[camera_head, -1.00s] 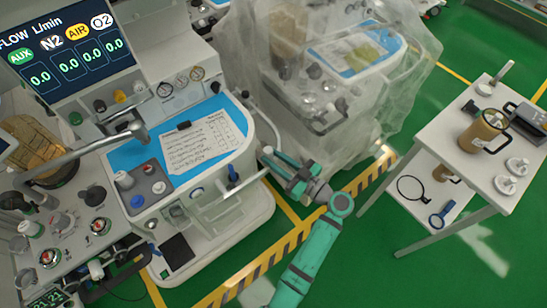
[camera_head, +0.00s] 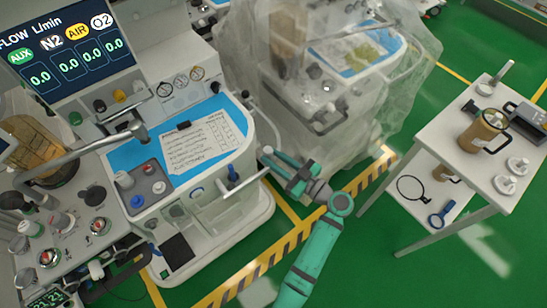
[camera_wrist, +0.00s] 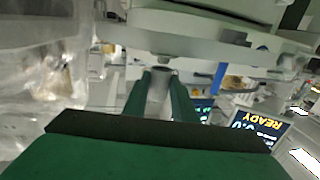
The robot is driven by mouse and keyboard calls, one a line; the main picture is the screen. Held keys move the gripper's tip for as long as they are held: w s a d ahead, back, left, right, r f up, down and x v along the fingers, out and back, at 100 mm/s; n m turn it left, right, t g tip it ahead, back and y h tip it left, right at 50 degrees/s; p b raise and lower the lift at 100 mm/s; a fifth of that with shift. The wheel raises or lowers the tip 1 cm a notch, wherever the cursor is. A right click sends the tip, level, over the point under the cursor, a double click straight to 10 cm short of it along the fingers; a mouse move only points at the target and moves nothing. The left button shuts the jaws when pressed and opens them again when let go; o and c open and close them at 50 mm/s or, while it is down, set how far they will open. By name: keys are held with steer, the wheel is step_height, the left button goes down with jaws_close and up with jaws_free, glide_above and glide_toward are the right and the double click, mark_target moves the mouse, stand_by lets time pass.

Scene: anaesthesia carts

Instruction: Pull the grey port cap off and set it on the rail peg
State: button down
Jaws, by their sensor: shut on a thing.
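My gripper (camera_head: 274,157) is beside the front right corner of the near anaesthesia machine (camera_head: 262,190). In the wrist view its two green fingers (camera_wrist: 161,97) are shut on a grey cylindrical cap (camera_wrist: 158,86). The cap's open end faces a short stub (camera_wrist: 165,57) under the machine's pale body, and a small gap seems to show between them. In the head view the cap is small and partly hidden by the fingers. A blue upright peg (camera_head: 233,173) stands at the machine's front rail (camera_head: 243,184), left of my gripper.
A second machine (camera_head: 330,125) under a clear plastic cover stands just behind my gripper. A white side table (camera_head: 450,150) with a jug (camera_head: 482,131) and several parts is at the right. Green floor lies open between them.

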steer(key=shift+f, duration=0.95)
steer(key=c, duration=1.4)
jaws_free()
steer(key=v, duration=1)
steer(key=shift+s+d, duration=0.25)
steer(key=shift+d, duration=0.1)
steer(key=shift+f, duration=0.1)
